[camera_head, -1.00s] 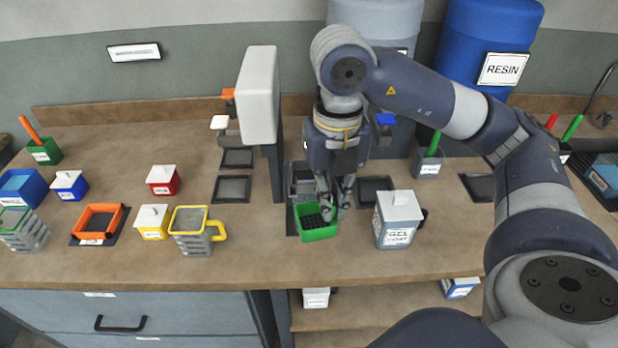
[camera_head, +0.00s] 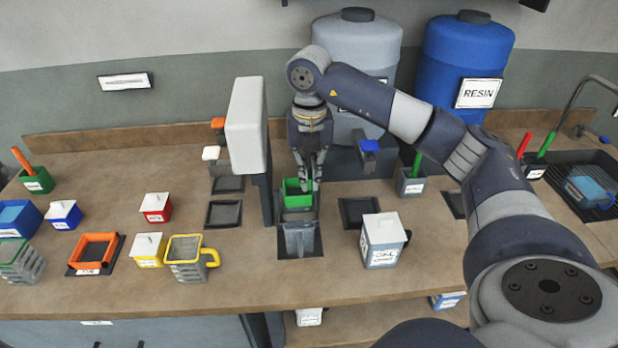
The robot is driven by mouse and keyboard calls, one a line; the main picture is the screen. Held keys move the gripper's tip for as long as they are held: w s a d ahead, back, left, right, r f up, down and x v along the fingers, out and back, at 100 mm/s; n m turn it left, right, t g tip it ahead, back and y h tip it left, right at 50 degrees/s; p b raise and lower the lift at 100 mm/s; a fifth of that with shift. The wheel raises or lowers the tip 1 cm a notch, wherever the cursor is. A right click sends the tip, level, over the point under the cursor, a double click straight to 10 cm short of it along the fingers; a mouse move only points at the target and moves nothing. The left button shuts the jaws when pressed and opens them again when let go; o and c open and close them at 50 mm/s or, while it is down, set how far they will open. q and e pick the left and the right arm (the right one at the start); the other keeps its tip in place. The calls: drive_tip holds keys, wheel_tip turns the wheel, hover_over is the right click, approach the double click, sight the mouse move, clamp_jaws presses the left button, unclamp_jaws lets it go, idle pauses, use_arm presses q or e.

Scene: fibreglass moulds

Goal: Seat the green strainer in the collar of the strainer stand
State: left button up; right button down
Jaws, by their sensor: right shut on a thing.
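The green strainer (camera_head: 297,200) is a small square basket with a green rim. My right gripper (camera_head: 306,186) points down and is shut on it. The strainer is upright at the back part of the grey strainer stand (camera_head: 300,240), which stands on a dark mat. The strainer and fingers hide the collar, so I cannot tell whether the strainer is in it or just above it. My left gripper is not in view.
A white-lidded gel coat box (camera_head: 382,242) stands right of the stand. A tall grey-white panel (camera_head: 246,125) rises close on the left. A yellow-rimmed jug (camera_head: 188,262) and an orange-rimmed tray (camera_head: 94,252) stand further left. The counter's front strip is clear.

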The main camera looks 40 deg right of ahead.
sight(309, 185)
drive_tip(key=shift+w+d, duration=0.15)
drive_tip(key=shift+w, duration=0.1)
drive_tip(key=shift+f+p, duration=0.3)
drive_tip(key=shift+p, duration=0.05)
wheel_tip(309, 185, down, 3)
drive_tip(key=shift+r+p, duration=0.1)
drive_tip(key=shift+p, duration=0.6)
drive_tip(key=shift+f, duration=0.3)
drive_tip(key=c, duration=1.7)
unclamp_jaws()
